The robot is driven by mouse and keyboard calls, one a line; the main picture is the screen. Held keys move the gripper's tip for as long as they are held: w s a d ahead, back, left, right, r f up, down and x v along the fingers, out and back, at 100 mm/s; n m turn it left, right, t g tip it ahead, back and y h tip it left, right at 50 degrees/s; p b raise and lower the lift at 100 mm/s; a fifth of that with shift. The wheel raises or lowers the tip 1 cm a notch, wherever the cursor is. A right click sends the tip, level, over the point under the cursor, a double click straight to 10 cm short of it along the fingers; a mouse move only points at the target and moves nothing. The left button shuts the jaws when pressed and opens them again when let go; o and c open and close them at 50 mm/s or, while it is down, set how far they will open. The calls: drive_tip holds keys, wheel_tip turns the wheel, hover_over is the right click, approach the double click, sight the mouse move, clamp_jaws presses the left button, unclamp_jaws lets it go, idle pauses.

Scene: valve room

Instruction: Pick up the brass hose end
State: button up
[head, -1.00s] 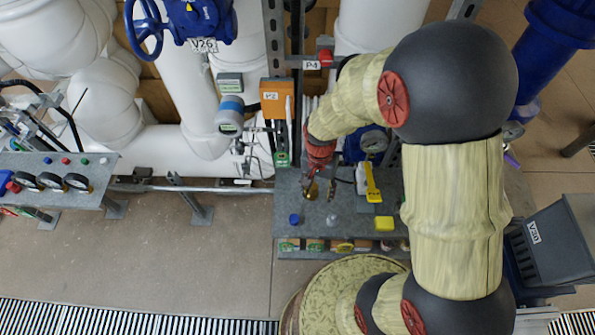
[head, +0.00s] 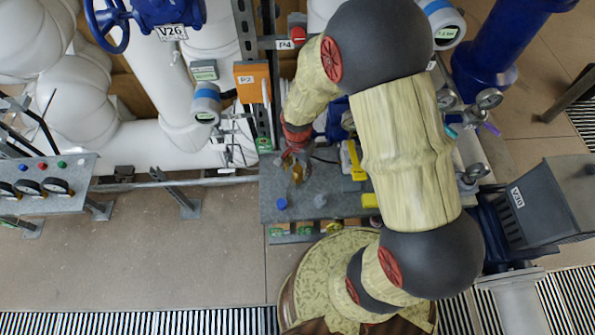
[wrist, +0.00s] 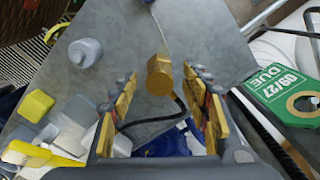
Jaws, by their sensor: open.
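The brass hose end (wrist: 160,75) is a short gold hexagonal piece above the grey bench top in the wrist view. It lies between the two jaws of my gripper (wrist: 159,82), with a visible gap on both sides. My jaws are open, with yellow pads facing each other. A thin pale line runs up from the piece, and a dark hose curves below it. In the head view my gripper (head: 297,168) is over the bench, and brass colour shows at its tip; the arm hides part of that spot.
A green tag (wrist: 285,85) is at right.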

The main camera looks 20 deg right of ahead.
drive_tip(key=shift+f, duration=0.8)
drive_tip(key=shift+c, duration=0.5)
drive_tip(key=c, duration=1)
drive_tip(key=shift+r, duration=0.1)
